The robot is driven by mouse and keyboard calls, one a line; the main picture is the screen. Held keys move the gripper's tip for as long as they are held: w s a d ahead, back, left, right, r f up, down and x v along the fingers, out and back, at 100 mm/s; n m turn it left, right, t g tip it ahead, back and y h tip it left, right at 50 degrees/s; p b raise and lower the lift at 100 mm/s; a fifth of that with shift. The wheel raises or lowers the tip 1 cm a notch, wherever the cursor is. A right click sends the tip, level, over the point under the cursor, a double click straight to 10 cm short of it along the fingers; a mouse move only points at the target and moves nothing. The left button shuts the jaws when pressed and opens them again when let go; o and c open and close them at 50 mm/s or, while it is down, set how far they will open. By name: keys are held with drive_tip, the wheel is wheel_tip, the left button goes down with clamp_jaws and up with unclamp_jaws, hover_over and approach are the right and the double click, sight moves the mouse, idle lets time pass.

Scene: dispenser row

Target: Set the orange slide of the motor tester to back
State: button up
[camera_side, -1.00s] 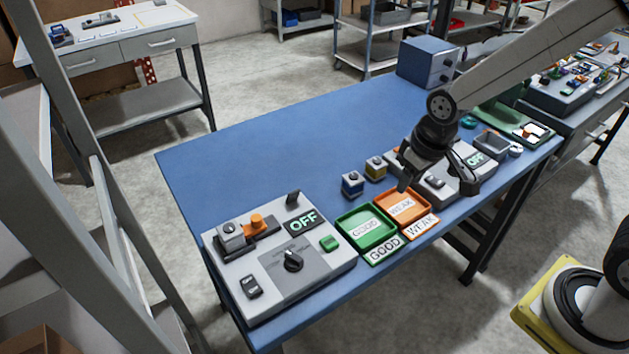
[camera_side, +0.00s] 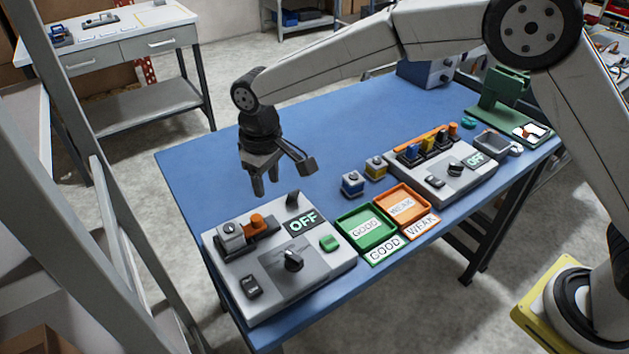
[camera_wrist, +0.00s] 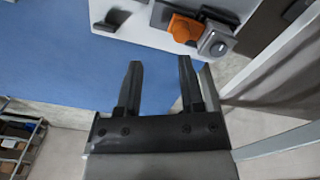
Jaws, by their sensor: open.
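The grey motor tester (camera_side: 225,282) stands at the near left end of the blue table. Its orange slide (camera_side: 257,221) sits on a dark track, close to a small grey block (camera_side: 230,237) with a round top. The orange slide also shows at the top of the wrist view (camera_wrist: 186,27), beside that block (camera_wrist: 216,42). The tester's display (camera_side: 303,222) reads OFF. My gripper (camera_side: 278,175) is open and empty, above the table behind the tester. In the wrist view my two fingers (camera_wrist: 160,64) point toward the tester's edge, apart from the slide.
A dark upright post (camera_side: 292,198) rises from the tester's back. A second grey device (camera_side: 475,180) stands further right. The table's back left is clear.

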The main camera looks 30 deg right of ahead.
sight(256, 217)
drive_tip(key=a, duration=0.3)
drive_tip(key=shift+w+a+f, duration=0.1)
drive_tip(key=shift+a+f, duration=0.05)
drive_tip(key=shift+f, duration=3.9)
clamp_jaws()
